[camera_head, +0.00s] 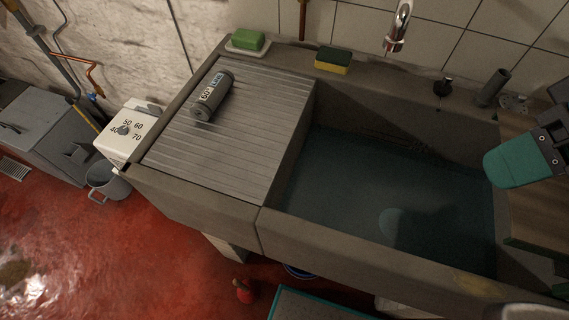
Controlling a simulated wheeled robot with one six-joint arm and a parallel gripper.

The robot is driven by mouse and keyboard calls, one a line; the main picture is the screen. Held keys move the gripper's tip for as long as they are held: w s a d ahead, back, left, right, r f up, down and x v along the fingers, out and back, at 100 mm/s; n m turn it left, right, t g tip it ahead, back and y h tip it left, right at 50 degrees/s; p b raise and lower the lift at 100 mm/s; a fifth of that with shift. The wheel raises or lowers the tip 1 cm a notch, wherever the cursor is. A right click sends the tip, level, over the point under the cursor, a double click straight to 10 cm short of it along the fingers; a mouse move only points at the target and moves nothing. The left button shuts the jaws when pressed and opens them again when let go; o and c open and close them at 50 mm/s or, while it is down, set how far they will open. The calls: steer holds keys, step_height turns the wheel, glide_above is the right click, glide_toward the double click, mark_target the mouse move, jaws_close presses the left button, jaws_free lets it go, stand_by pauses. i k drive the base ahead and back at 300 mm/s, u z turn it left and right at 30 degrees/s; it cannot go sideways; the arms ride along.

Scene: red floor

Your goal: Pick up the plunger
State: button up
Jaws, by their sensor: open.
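No thing in the camera_head view shows clearly as a plunger. My gripper (517,162) shows at the right edge, above the right end of the sink. One teal finger on a dark mount is in plain view, and the rest is cut off by the frame. The gripper is open, and I see nothing held by it.
The stone sink (215,205) holds dark water (350,185). A grey cylinder (212,96) lies on its ribbed drainboard. Green soap (248,40), a sponge (333,60) and a faucet (398,25) are behind. A bucket (106,182) stands left; red floor is open at lower left.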

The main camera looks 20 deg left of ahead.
mark_target(248, 290)
steer(key=u, duration=0.5)
steer(key=k, duration=0.65)
steer(key=u, duration=0.95)
steer(key=k, duration=1.8)
steer(key=u, duration=0.75)
steer(key=i, duration=1.05)
steer(key=z, duration=0.6)
steer(key=i, duration=0.4)
steer(key=z, duration=0.4)
